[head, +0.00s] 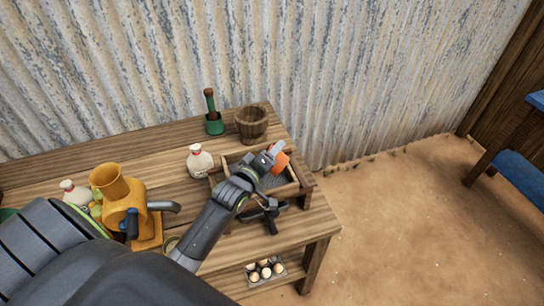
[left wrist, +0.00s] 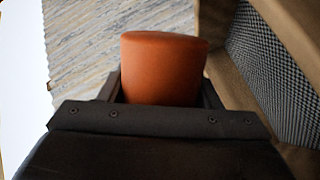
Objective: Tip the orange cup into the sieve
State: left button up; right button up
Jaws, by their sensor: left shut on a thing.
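The orange cup (head: 280,162) is in my left gripper (head: 273,155), held above the sieve near its far right part. In the left wrist view the cup (left wrist: 163,68) sits between the two fingers of the left gripper (left wrist: 165,90), which is shut on it. The cup's mouth and contents are hidden. The sieve (head: 295,187) is a wooden frame with grey mesh on the table; its mesh (left wrist: 275,65) shows at the right of the left wrist view. My arm covers part of the sieve. My right gripper is not in view.
A yellow grinder (head: 122,205) stands further left. A dark tool (head: 262,213) lies in front. Eggs (head: 265,270) sit lower down.

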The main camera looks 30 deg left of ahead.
pick_arm(q)
jog(key=shift+a+f+n+h+b, duration=0.1)
jog(key=shift+f+n+h+b, duration=0.2)
jog(key=shift+n+b, duration=0.45)
jog(key=shift+a+n+p, duration=0.15)
jog(key=shift+n+p, duration=0.3)
jog(key=shift+a+f+n, duration=0.1)
jog(key=shift+f+n, duration=0.1)
jog(key=shift+n, duration=0.2)
jog(key=shift+a+f+n+t+h, duration=0.3)
jog(key=shift+f+n+t, duration=0.15)
jog(key=shift+n, duration=0.65)
jog(key=shift+a+r+n, duration=0.2)
jog(key=shift+a+n, duration=0.15)
jog(key=shift+n, duration=0.45)
jog(key=n, duration=0.1)
jog(key=a+n+b, duration=0.1)
jog(key=n, duration=0.1)
jog(key=shift+s+a+r+t, duration=0.15)
jog(key=shift+a+r+t, duration=0.1)
jog(key=shift+r+t, duration=0.1)
jog(key=shift+h, duration=0.3)
